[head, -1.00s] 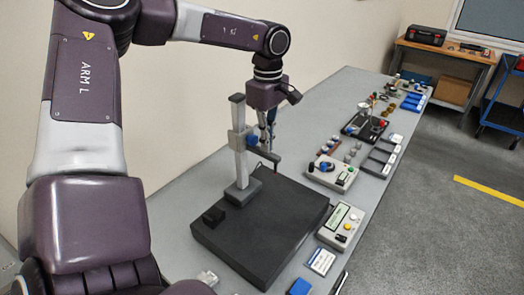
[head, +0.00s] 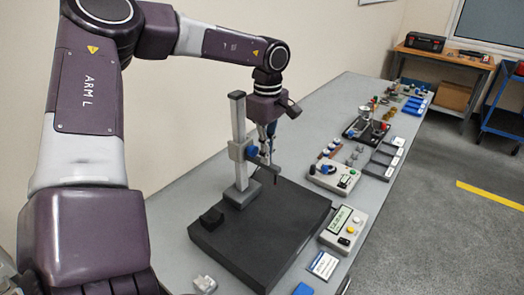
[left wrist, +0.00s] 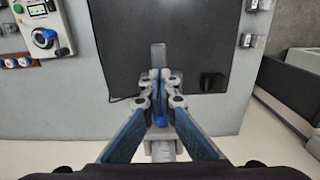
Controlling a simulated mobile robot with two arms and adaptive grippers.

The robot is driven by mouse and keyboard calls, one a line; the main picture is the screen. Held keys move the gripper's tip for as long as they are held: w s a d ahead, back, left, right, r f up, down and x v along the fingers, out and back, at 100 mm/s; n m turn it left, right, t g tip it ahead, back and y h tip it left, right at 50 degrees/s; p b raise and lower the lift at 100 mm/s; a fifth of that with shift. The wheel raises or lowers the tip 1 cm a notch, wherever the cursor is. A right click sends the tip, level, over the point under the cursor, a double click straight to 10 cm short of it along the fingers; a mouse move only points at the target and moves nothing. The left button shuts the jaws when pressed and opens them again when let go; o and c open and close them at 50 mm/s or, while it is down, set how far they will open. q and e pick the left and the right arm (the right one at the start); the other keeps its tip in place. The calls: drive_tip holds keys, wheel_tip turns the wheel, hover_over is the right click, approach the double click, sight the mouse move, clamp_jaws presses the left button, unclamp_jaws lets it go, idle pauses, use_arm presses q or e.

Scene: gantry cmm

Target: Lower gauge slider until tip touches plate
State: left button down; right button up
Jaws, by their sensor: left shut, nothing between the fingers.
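The gauge stand has a grey upright column (head: 238,115) on the dark plate (head: 270,230). My right gripper is not in view.
A small black block (head: 211,219) sits on the plate's left corner. A control box with a display (head: 342,228) stands to the plate's right, with a knob box (head: 333,176) behind it. Several small parts and trays fill the table beyond.

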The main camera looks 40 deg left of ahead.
sight(267, 169)
use_arm(q)
wheel_tip(267, 169, down, 11)
drive_tip(key=b, duration=0.8)
drive_tip(key=shift+r+b, duration=0.15)
drive_tip(key=shift+b, duration=0.15)
idle(0.9)
drive_tip(key=shift+f+b, duration=0.7)
drive_tip(key=shift+f, duration=0.05)
idle(0.7)
drive_tip(key=shift+r, duration=0.15)
drive_tip(key=shift+r+p, duration=2.1)
drive_tip(key=shift+r, duration=1.35)
